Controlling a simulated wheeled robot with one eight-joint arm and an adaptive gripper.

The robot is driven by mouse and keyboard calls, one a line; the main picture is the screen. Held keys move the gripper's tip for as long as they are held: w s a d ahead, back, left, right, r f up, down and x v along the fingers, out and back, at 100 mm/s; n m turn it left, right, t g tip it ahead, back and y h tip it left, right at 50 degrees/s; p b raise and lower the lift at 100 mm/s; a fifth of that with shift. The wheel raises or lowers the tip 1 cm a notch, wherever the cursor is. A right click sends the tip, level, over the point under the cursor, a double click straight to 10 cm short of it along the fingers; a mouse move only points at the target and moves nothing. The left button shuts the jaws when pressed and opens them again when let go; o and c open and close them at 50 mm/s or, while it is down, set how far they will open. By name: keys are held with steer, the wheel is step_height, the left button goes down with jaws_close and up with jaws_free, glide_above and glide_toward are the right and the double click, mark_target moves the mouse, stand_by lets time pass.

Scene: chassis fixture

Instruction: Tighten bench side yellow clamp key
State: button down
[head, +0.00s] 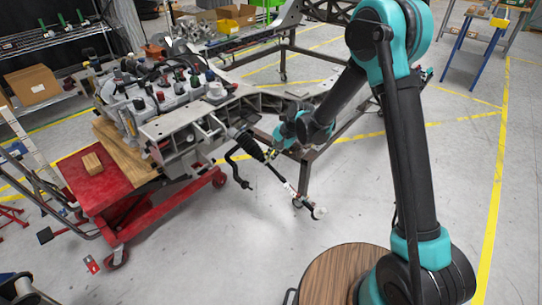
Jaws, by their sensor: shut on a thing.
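My gripper (271,153) is at the right side of the grey chassis fixture (185,135), close to a black ribbed boot and rod (247,146). It is small in the head view, and its fingers are partly hidden by my teal wrist. It is shut on a small yellow piece (269,156), which looks like the yellow clamp key. I cannot make out the key's exact shape or its angle. A thin rod with a hooked end (305,200) hangs down to the right below my gripper.
The fixture rests on a red wheeled cart (100,195) with a wooden block (92,163). A dark metal frame (345,125) stands behind my arm. A round wooden top (338,272) is near my base. The floor at front centre is clear.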

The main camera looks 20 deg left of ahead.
stand_by(0.4)
steer(key=c, duration=1.7)
jaws_free()
steer(key=v, duration=1.2)
